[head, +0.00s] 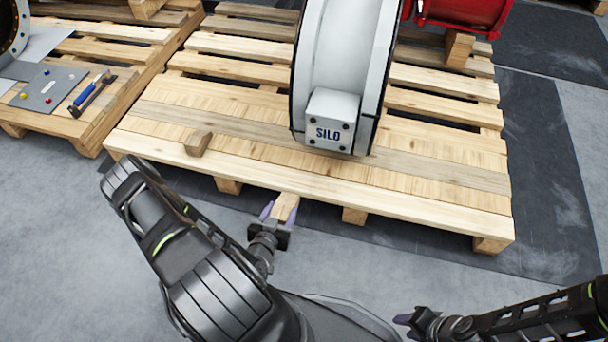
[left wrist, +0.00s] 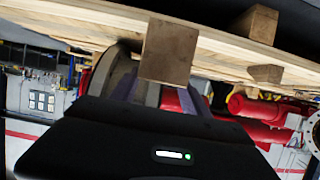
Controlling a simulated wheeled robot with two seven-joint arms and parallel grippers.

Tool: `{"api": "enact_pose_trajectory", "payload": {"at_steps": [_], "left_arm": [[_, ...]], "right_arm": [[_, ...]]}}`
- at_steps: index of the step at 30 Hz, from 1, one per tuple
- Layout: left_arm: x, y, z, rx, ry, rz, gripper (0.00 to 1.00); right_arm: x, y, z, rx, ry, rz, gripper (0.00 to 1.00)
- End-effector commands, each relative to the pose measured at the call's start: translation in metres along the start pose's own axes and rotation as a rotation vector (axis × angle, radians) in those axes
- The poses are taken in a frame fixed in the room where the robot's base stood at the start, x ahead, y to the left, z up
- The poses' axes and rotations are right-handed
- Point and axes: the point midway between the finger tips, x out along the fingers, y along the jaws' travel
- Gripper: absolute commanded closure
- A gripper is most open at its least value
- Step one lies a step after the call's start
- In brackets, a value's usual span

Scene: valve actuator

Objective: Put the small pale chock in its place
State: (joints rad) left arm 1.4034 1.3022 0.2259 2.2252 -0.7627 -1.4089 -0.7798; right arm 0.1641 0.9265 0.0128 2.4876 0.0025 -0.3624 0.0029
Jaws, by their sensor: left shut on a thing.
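The small pale chock (head: 286,206) is a light wooden block held between the purple fingers of my left gripper (head: 276,216), which is shut on it. It is in front of the near edge of the middle pallet, close to it in the head view; the exact gap is unclear. In the left wrist view the chock (left wrist: 168,52) shows end-on, with the pallet along the top of that upside-down picture. A darker wooden chock (head: 198,143) lies on the pallet's left front. The white round body marked SILO (head: 331,121) stands on the pallet. My right gripper (head: 404,320) is low at the right, its jaws unclear.
The slatted pallet (head: 440,190) has bare boards either side of the white body. A red part (head: 463,14) is at the back right. Grey floor lies in front.

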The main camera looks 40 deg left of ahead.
Motion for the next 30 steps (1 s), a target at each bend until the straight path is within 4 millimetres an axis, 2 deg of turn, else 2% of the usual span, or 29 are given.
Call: {"api": "enact_pose_trajectory", "payload": {"at_steps": [8,13,17,24,30], "left_arm": [[0.002,0.000,-0.001,0.001,0.001,0.000,1.00],[0.019,0.000,-0.007,0.007,0.004,0.004,1.00],[0.047,0.000,-0.018,0.006,0.008,0.002,1.00],[0.111,-0.002,-0.044,0.002,0.007,-0.002,1.00],[0.157,-0.002,-0.063,0.001,0.005,-0.002,1.00]], "right_arm": [[0.000,0.000,0.001,0.000,-0.001,0.000,0.64],[0.005,0.003,0.000,0.001,0.001,0.001,0.64],[0.011,0.006,-0.002,0.004,0.005,0.003,0.64],[0.024,0.014,-0.006,0.009,0.015,0.008,0.64],[0.036,0.018,-0.007,0.011,0.021,0.008,0.64]]}}
